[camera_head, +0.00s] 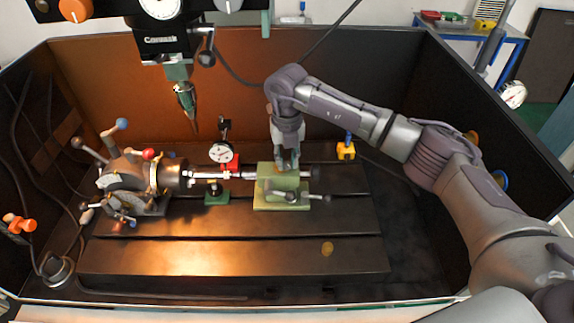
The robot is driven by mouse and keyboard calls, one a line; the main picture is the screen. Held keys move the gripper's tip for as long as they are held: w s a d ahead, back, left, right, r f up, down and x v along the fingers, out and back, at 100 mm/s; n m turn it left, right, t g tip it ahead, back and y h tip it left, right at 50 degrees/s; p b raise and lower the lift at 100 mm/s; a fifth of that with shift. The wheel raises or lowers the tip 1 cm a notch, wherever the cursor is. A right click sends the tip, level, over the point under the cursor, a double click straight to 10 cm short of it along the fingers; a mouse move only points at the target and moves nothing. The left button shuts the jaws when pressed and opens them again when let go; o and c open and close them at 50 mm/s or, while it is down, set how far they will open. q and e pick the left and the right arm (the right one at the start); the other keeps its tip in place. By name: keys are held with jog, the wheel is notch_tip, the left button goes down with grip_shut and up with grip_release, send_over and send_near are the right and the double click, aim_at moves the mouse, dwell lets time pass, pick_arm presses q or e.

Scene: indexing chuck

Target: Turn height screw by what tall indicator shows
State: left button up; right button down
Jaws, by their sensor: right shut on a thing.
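A dial indicator (221,152) with a round white face stands on a post behind the shiny bar held in the indexing chuck (128,180). A green tailstock block (268,199) with lever handles stands at the right end of the bar. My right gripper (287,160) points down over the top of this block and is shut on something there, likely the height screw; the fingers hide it. The needle reading is too small to tell. My left gripper is not in view.
A drill head (183,95) with a pointed tool hangs above the table at the back. A yellow block (346,151) stands to the right of the tailstock. A small green support (217,196) sits under the bar.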

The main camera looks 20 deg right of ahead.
aim_at(287, 164)
jog(key=c, duration=1)
grip_release()
jog(key=shift+o, duration=0.2)
jog(key=shift+r, duration=0.15)
notch_tip(287, 164, up, 12)
jog(key=shift+f, duration=0.25)
